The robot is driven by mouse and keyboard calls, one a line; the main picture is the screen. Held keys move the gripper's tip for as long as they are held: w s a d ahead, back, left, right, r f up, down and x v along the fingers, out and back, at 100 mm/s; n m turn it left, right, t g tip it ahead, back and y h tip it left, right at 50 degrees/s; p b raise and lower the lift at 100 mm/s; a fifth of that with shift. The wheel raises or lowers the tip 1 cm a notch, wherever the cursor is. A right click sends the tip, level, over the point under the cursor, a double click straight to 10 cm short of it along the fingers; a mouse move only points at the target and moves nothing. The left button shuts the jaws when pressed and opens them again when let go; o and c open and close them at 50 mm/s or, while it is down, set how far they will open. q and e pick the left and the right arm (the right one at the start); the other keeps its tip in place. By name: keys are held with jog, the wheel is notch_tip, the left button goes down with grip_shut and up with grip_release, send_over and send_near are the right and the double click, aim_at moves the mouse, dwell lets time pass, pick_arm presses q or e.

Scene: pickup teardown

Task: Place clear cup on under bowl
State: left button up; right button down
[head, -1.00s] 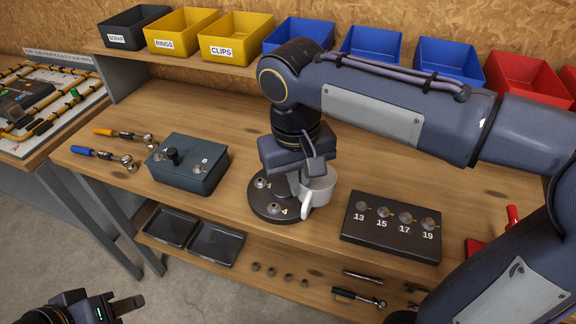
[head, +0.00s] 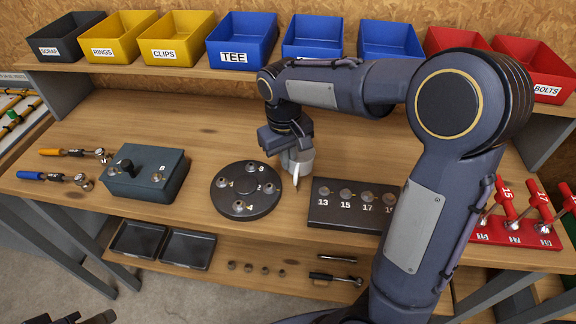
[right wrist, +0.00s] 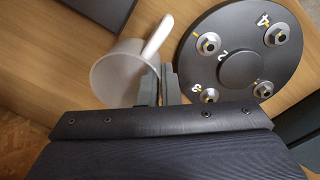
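A pale grey-white cup (head: 299,160) with a handle is at my right gripper (head: 292,150), just right of the round black disk (head: 246,208). In the right wrist view the cup (right wrist: 117,78) shows its open mouth, with its handle pointing up and right. The right gripper's fingers (right wrist: 161,85) are close together at the cup's handle side and seem shut on it; the exact contact is partly hidden. The cup looks opaque, not clear. No bowl is in view. Only a dark bit of my left gripper (head: 96,318) shows at the bottom left edge; its fingers are cut off.
A black block marked 13 to 19 (head: 330,216) lies right of the disk. A red rack (head: 510,225) is at right. Labelled bins (head: 241,42) line the shelf. Bare wood lies behind the disk.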

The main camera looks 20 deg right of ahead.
jog(key=shift+f, duration=1.65)
jog(key=shift+f, duration=0.15)
jog(key=c, duration=1.9)
grip_release()
jog(key=shift+c, duration=0.2)
